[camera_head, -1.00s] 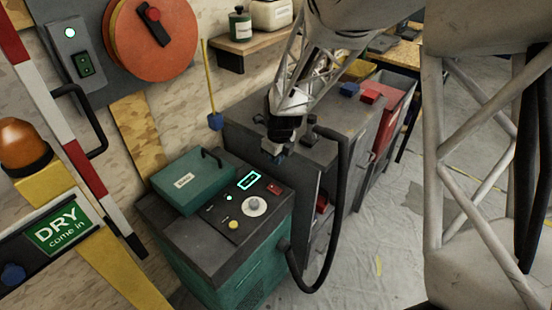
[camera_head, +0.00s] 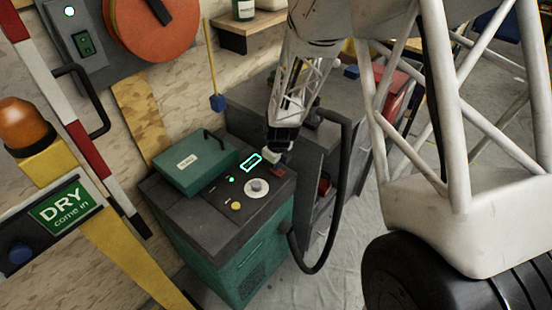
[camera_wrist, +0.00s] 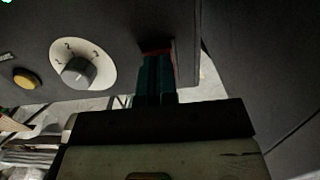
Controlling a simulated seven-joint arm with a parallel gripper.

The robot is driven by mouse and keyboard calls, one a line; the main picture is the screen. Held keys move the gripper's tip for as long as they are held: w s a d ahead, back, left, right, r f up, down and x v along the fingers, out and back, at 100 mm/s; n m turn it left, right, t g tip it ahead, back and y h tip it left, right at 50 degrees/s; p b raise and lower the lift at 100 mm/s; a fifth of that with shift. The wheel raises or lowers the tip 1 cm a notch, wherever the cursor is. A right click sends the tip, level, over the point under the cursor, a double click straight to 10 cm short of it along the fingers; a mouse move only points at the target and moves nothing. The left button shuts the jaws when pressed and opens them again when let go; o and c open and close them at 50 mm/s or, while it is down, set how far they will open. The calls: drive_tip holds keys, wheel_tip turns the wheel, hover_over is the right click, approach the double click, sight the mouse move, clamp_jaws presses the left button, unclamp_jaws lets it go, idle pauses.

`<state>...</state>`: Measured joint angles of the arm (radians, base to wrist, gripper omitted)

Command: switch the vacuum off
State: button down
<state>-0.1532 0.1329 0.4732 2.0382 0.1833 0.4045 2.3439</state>
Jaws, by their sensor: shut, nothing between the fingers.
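The vacuum is a dark grey and green cabinet (camera_head: 213,243) standing by the wall. Its top panel carries a red switch (camera_head: 277,172), a lit green-framed display (camera_head: 250,162), a small green light (camera_head: 230,180), a dial (camera_head: 256,187) and a yellow button (camera_head: 236,206). My gripper (camera_head: 273,156) is shut and empty, pointing down right at the red switch. In the wrist view, the shut fingertips (camera_wrist: 155,62) cover most of the switch, with a red strip (camera_wrist: 156,51) showing beyond them. I cannot tell whether they touch it. The dial (camera_wrist: 78,72) is left of the fingers.
A green case (camera_head: 194,163) lies on the cabinet's back left. A black hose (camera_head: 338,215) loops from its right side. A grey cabinet (camera_head: 250,117) stands behind. A striped barrier post (camera_head: 75,150) and the DRY sign (camera_head: 62,207) are at left.

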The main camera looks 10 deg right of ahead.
sight(281, 173)
drive_tip(key=shift+f, duration=0.2)
drive_tip(key=shift+w+a+f, duration=0.1)
drive_tip(key=shift+a+f, duration=0.05)
drive_tip(key=shift+f, duration=0.45)
drive_tip(key=shift+a+f, duration=0.2)
drive_tip(key=shift+a, duration=0.05)
idle(0.5)
drive_tip(key=shift+d+f, duration=0.1)
drive_tip(key=shift+s+d, duration=0.2)
drive_tip(key=shift+s, duration=0.15)
drive_tip(key=shift+s+d, duration=0.45)
drive_tip(key=shift+d, duration=0.1)
drive_tip(key=shift+r, duration=0.2)
wheel_tip(281, 173, up, 15)
drive_tip(key=d, duration=0.1)
idle(0.7)
